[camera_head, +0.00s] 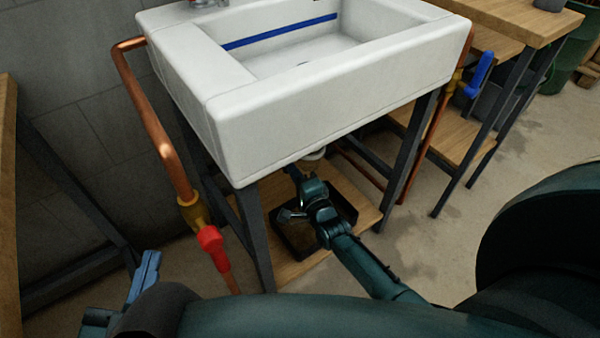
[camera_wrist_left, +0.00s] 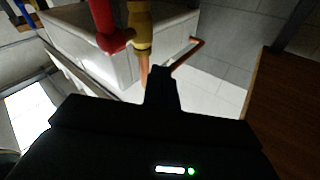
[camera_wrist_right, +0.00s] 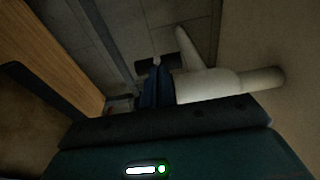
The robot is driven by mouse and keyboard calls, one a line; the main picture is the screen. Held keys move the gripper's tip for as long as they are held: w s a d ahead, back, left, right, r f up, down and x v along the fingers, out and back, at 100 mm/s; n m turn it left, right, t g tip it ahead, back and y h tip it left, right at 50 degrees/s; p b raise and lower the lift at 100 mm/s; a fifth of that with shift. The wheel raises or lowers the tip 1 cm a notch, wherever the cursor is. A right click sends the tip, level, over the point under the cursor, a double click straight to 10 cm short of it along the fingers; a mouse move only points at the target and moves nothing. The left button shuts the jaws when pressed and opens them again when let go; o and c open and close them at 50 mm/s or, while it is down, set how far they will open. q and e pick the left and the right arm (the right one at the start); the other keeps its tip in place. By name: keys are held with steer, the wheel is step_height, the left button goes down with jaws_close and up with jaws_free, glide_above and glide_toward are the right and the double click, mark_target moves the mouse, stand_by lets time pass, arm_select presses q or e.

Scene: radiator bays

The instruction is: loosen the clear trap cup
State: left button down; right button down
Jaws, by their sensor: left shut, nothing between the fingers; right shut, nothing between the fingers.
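The white sink (camera_head: 330,110) stands on a dark metal frame. A small pale fitting (camera_head: 315,154) shows just below the sink's underside. In the right wrist view a pale trap pipe (camera_wrist_right: 230,85) runs sideways, with a narrower piece rising from it. I cannot make out a clear cup. My right gripper (camera_head: 292,172) is shut and empty under the sink; its fingers (camera_wrist_right: 156,85) are beside the pale pipe, and I cannot tell whether they touch it. My left gripper (camera_head: 152,258) is shut and empty at the lower left, away from the sink; its fingers also show in the left wrist view (camera_wrist_left: 161,88).
A copper pipe (camera_head: 148,115) with a red-handled valve (camera_head: 210,243) stands left of the sink. A blue-handled valve (camera_head: 480,72) is on the right pipe. A dark tray (camera_head: 347,205) sits on the wooden lower shelf (camera_head: 290,270). A wooden bench (camera_head: 500,25) stands at right.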

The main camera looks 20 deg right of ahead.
arm_select(q)
steer(key=shift+r, duration=0.1)
arm_select(e)
steer(key=shift+s, duration=0.15)
arm_select(q)
steer(key=y+p, duration=0.1)
steer(key=a+n+g+y+p, duration=0.1)
steer(key=p, duration=0.1)
steer(key=shift+w+a+p, duration=0.2)
steer(key=shift+w+p, duration=0.05)
steer(key=shift+p, duration=0.05)
arm_select(e)
steer(key=s, duration=1.3)
steer(key=shift+d, duration=0.35)
arm_select(q)
steer(key=shift+s, duration=0.1)
